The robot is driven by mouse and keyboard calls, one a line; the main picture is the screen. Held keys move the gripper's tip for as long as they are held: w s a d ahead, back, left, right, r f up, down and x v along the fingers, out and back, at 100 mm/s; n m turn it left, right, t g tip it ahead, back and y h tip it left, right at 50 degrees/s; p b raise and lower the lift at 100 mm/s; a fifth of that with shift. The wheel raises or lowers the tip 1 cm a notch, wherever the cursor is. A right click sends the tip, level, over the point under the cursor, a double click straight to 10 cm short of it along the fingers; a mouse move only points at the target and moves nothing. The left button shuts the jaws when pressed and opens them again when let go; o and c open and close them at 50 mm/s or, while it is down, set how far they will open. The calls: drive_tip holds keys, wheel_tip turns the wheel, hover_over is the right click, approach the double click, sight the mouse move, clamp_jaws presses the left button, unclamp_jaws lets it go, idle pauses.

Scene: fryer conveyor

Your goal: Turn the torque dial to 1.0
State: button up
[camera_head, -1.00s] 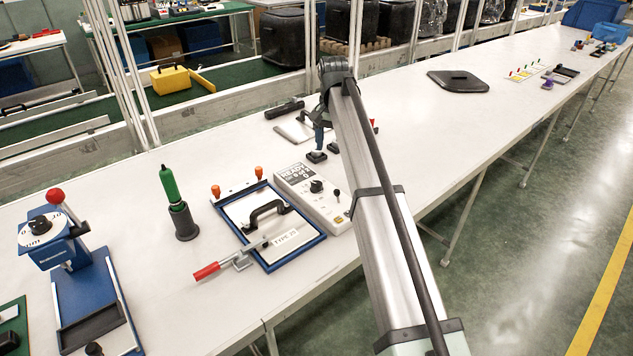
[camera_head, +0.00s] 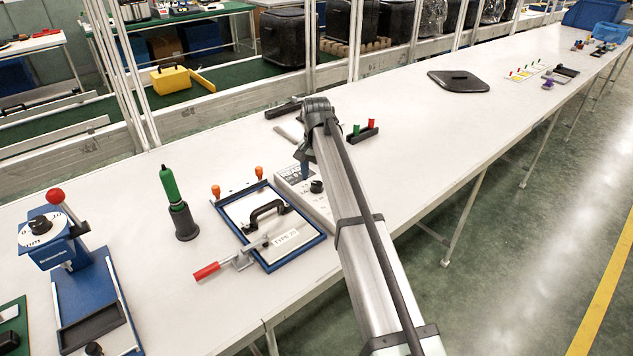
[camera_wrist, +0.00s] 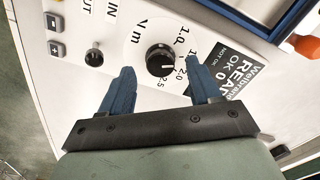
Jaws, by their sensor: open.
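The torque dial is a black round knob (camera_wrist: 160,60) on a white control box (camera_head: 325,205); it also shows in the head view (camera_head: 316,186). Its printed scale reads "1.0", "2.0" and "2.5" beside an "Nm"-like label. A small light mark on the knob seems to point towards the 2.0–2.5 side. My gripper (camera_wrist: 162,82) has blue fingers spread apart, with the knob appearing between and just beyond their tips. I cannot tell whether the tips reach around it. In the head view my arm hides part of the box.
A dark display (camera_wrist: 240,75) and a small black knob (camera_wrist: 94,57) sit on the same box. A blue-framed fixture (camera_head: 268,225) with a red-handled clamp (camera_head: 207,271) stands left of it. A green-handled tool (camera_head: 170,187) and a blue device with another dial (camera_head: 40,224) stand farther left.

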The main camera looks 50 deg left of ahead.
sight(317, 186)
drive_tip(key=shift+f, duration=1.4)
drive_tip(key=shift+c, duration=0.3)
drive_tip(key=c, duration=1)
drive_tip(key=shift+n, duration=0.4)
drive_tip(key=n, duration=0.3)
drive_tip(key=shift+n, duration=0.4)
drive_tip(key=shift+w+n, duration=0.1)
drive_tip(key=shift+n, duration=2)
